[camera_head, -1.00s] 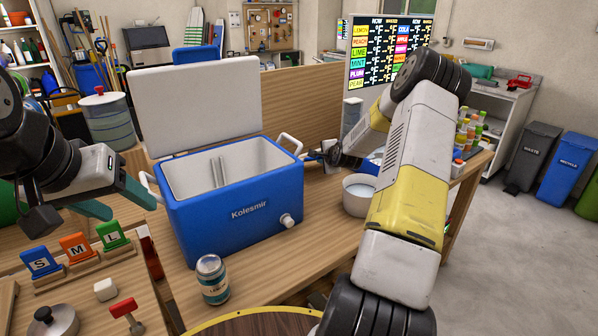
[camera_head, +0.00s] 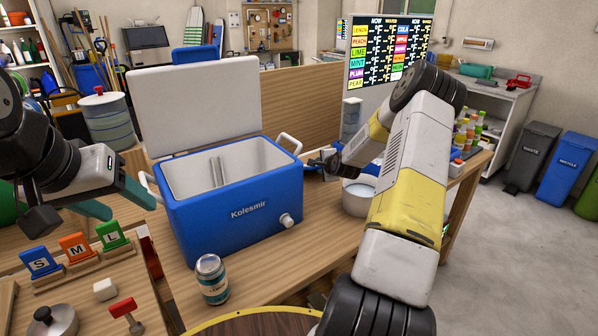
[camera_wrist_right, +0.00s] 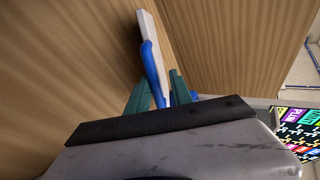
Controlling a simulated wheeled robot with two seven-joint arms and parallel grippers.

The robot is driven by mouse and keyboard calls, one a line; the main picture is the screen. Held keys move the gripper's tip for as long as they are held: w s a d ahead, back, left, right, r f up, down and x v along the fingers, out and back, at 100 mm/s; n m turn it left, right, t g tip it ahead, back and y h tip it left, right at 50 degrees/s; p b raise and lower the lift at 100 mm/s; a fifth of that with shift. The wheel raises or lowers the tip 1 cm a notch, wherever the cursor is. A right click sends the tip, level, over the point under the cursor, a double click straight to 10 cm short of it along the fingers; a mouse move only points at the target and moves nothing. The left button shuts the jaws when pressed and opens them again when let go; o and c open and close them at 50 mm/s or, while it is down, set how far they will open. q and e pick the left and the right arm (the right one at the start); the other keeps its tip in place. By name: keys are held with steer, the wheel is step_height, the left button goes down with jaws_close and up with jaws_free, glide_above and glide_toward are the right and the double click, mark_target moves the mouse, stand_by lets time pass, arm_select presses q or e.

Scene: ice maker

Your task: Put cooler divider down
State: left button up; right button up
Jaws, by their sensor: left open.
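The cooler divider, a thin white panel with a blue edge (camera_wrist_right: 152,66), stands on edge near the wooden surfaces in the right wrist view. Part of its blue shows low beside the wooden back panel in the head view. My right gripper (camera_head: 322,163) is at the divider, right of the blue cooler (camera_head: 238,215). Its green fingertips (camera_wrist_right: 158,92) lie on either side of the divider; whether they press on it is unclear. The cooler's white lid is open. My left gripper (camera_head: 124,203) is open and empty, left of the cooler.
A white pot (camera_head: 357,197) stands on the wooden table (camera_head: 300,255) right of the cooler, under my right arm. S, M and L signs (camera_head: 75,247) stand at the left.

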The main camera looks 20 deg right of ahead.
steer(key=shift+s, duration=0.1)
steer(key=v, duration=0.8)
step_height(320, 180, up, 7)
steer(key=s, duration=0.2)
steer(key=s+a+r+n+g, duration=0.3)
steer(key=s+a+r+n, duration=0.7)
steer(key=s+a, duration=0.25)
steer(key=s+a+r+n+g+y, duration=0.1)
steer(key=s+a+n, duration=0.3)
steer(key=s, duration=0.7)
steer(key=s+a+r+n+g+y, duration=0.1)
steer(key=s+a+r+n, duration=0.3)
steer(key=s, duration=0.8)
steer(key=shift+a+n+g+y, duration=0.3)
steer(key=shift+a+n+g, duration=0.2)
steer(key=shift+a, duration=0.3)
